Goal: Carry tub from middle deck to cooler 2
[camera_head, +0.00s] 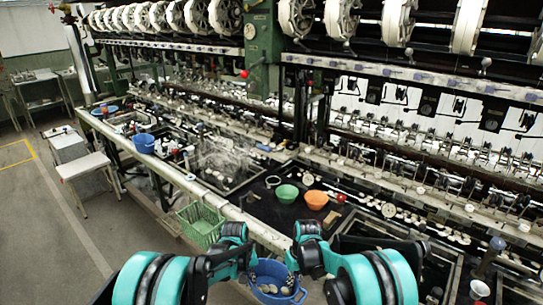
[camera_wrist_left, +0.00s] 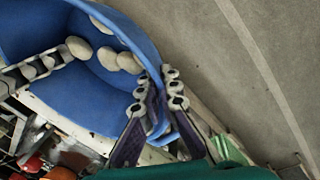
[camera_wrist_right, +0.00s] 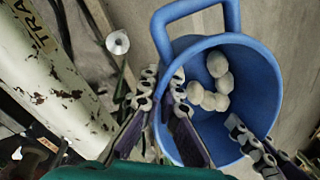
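A blue tub (camera_head: 269,266) with several pale cocoons in it is between my two grippers at the bottom of the head view. It fills much of the left wrist view (camera_wrist_left: 62,100) and the right wrist view (camera_wrist_right: 252,72), where its loop handle shows. My left gripper (camera_wrist_left: 158,90) has one finger on each side of the tub's wall and is shut on it. My right gripper (camera_wrist_right: 162,88) likewise pinches the wall on the opposite side. The tub is off the floor, beside the front edge of the machine. I cannot tell which place is the cooler 2.
A green basket (camera_head: 201,226) stands left of the tub, by the pale front rail (camera_head: 215,203). A green bowl (camera_head: 287,193) and an orange bowl (camera_head: 316,199) are on the deck behind. Another blue tub (camera_head: 144,143) and a stool (camera_head: 82,165) are farther left. The left floor is open.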

